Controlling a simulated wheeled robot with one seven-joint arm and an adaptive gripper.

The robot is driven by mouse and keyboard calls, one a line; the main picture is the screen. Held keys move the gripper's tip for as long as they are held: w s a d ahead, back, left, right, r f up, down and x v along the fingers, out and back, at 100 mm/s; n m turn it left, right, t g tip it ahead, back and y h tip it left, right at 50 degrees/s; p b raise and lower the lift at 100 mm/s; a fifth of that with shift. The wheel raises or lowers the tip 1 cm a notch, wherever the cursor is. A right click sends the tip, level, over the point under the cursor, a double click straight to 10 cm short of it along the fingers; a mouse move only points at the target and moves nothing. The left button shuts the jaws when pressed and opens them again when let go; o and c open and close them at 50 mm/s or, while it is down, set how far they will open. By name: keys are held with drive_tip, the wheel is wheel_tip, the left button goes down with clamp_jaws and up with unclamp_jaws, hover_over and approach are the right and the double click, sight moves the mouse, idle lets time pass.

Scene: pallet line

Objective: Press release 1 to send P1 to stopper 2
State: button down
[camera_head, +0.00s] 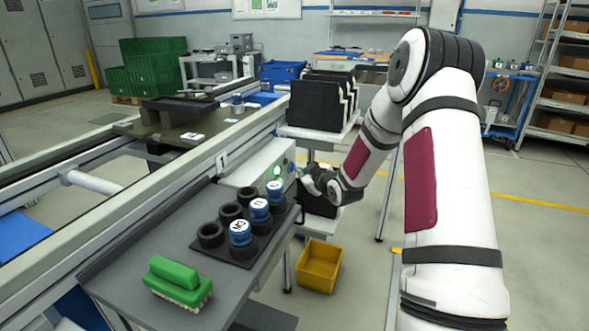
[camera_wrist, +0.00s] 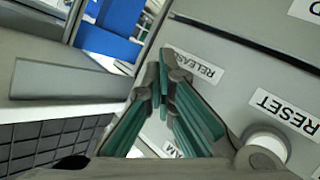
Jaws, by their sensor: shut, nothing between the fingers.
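The control box (camera_head: 258,165) stands beside the conveyor, with a green light (camera_head: 277,170) glowing on its face. My gripper (camera_head: 306,174) is at the right of this box, fingers toward its face. In the wrist view my gripper (camera_wrist: 164,68) is shut and empty, its green-padded fingers together just beside the RELEASE label (camera_wrist: 196,64). The release button itself is not visible; the fingers may cover it. Contact cannot be told. A RESET label (camera_wrist: 284,112) and a pale round button (camera_wrist: 268,143) lie to the right. A dark pallet (camera_head: 185,130) sits on the conveyor; its number is unreadable.
A black tray (camera_head: 222,248) holds blue-capped cylinders (camera_head: 240,232) and empty rings on the grey side table (camera_head: 130,262). A green brush (camera_head: 178,279) lies nearer. A yellow bin (camera_head: 319,266) is on the floor.

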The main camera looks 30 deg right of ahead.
drive_tip(key=shift+s+d, duration=0.5)
drive_tip(key=shift+s, duration=0.15)
